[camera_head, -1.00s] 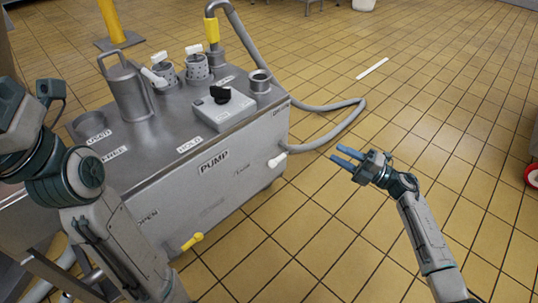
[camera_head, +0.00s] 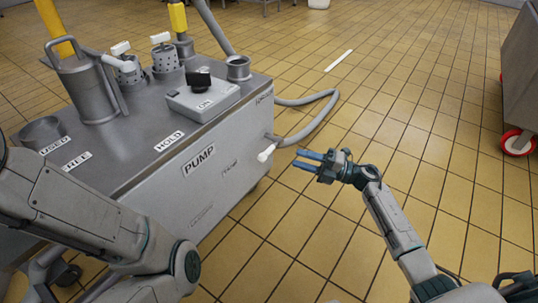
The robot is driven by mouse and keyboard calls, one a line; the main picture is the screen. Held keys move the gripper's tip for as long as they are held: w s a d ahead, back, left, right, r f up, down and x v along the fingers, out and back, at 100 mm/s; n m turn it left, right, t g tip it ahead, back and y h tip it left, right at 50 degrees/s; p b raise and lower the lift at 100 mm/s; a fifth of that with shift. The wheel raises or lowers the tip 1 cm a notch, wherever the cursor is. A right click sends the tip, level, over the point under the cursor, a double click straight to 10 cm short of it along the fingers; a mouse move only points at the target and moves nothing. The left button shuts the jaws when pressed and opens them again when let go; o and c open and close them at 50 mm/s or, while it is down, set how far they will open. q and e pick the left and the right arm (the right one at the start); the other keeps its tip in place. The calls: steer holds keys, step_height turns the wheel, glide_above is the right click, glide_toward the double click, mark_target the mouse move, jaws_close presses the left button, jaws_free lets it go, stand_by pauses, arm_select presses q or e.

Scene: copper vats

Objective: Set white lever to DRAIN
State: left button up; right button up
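The white lever (camera_head: 266,153) sticks out low from the right end of the grey metal PUMP cart (camera_head: 225,180). Its white grip tilts down and to the left in the head view. Small labels are near it on the cart's side and top edge, too small to read surely. My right gripper (camera_head: 298,159) is just right of the lever, with its two blue fingers pointing left towards it. The fingers are a little apart with nothing between them, and a gap shows between them and the lever. My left arm crosses the lower left; its gripper is out of view.
A grey hose (camera_head: 325,112) loops over the floor behind the lever. A red-wheeled cart (camera_head: 519,142) is far right.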

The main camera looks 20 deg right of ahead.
mark_target(273, 150)
steer(key=shift+b+x, duration=1.9)
steer(key=shift+x, duration=3.25)
steer(key=shift+r, duration=0.15)
steer(key=shift+c, duration=0.5)
jaws_close()
